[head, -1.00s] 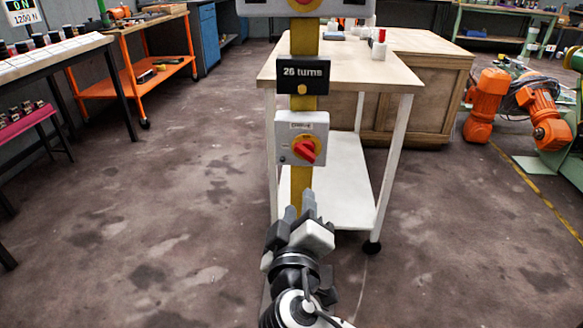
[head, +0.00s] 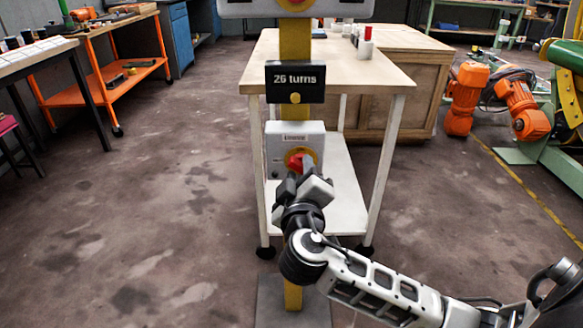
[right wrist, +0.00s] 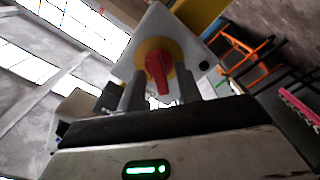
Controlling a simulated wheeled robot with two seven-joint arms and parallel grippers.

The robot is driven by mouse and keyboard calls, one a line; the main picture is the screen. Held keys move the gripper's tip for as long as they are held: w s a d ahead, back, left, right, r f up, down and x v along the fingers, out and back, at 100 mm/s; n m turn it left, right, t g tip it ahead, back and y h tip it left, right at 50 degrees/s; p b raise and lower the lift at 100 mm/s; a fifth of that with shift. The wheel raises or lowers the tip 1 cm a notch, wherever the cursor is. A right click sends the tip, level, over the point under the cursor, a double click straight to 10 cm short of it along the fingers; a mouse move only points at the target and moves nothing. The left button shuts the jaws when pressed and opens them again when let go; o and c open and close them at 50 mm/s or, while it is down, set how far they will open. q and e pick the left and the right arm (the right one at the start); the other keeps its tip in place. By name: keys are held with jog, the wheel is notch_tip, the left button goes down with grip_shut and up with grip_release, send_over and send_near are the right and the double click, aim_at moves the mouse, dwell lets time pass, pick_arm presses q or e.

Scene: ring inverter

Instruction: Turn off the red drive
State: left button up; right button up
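A grey switch box (head: 277,143) with a red rotary knob (head: 297,160) on a yellow disc is fixed to a yellow post (head: 294,42). My right gripper (head: 302,178) is just in front of the knob and hides its lower part in the head view. In the right wrist view, the red knob (right wrist: 158,72) shows between the two spread fingers (right wrist: 157,82), with a gap on each side. I cannot tell whether the fingertips reach past the knob's front. My left gripper is not in view.
A black sign (head: 295,82) reading "26 turns" hangs above the box. A white-legged table (head: 376,80) stands close behind the post. An orange cart (head: 100,75) is at left, and orange robot parts (head: 490,98) are at right.

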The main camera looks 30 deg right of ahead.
jog(key=shift+w+d, duration=0.1)
jog(key=shift+w, duration=0.05)
jog(key=shift+c, duration=0.3)
grip_shut()
